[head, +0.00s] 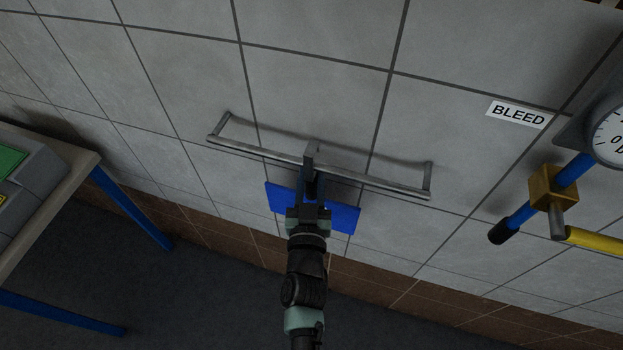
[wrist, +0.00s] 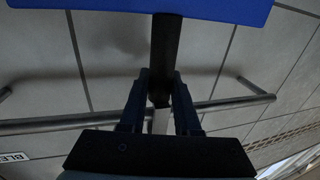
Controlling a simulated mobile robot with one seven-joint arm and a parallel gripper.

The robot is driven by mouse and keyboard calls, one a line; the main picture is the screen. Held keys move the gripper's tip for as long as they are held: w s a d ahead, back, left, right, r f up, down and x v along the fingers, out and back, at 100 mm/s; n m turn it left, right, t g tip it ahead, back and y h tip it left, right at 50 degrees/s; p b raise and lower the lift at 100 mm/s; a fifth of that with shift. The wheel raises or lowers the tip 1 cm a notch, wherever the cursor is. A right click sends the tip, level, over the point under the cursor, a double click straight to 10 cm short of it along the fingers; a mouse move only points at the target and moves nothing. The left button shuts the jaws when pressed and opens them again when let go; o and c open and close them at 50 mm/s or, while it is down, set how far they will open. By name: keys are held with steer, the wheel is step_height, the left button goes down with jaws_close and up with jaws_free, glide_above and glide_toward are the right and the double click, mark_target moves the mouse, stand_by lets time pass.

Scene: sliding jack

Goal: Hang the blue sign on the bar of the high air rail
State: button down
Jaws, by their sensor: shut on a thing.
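The blue sign (head: 343,218) hangs below the high air rail's bar (head: 260,152), partly hidden behind my gripper (head: 311,190). In the wrist view the sign's plate (wrist: 215,9) fills the top edge. My gripper (wrist: 160,88) is shut on the dark stem (wrist: 165,45) of the sign. A grey hook (head: 311,149) tops the stem and overlaps the bar in the head view. The bar (wrist: 60,124) runs behind the fingers in the wrist view. I cannot tell whether the hook rests on the bar.
The bar stands off a tiled wall (head: 320,70) on end brackets. At right are a "BLEED" label (head: 517,114), a gauge (head: 610,135) and a blue pipe with a brass block (head: 546,187) and yellow handle (head: 592,239). A table (head: 62,205) stands at left.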

steer(key=s+b, duration=0.3)
steer(key=s, duration=1.5)
steer(key=shift+a, duration=0.45)
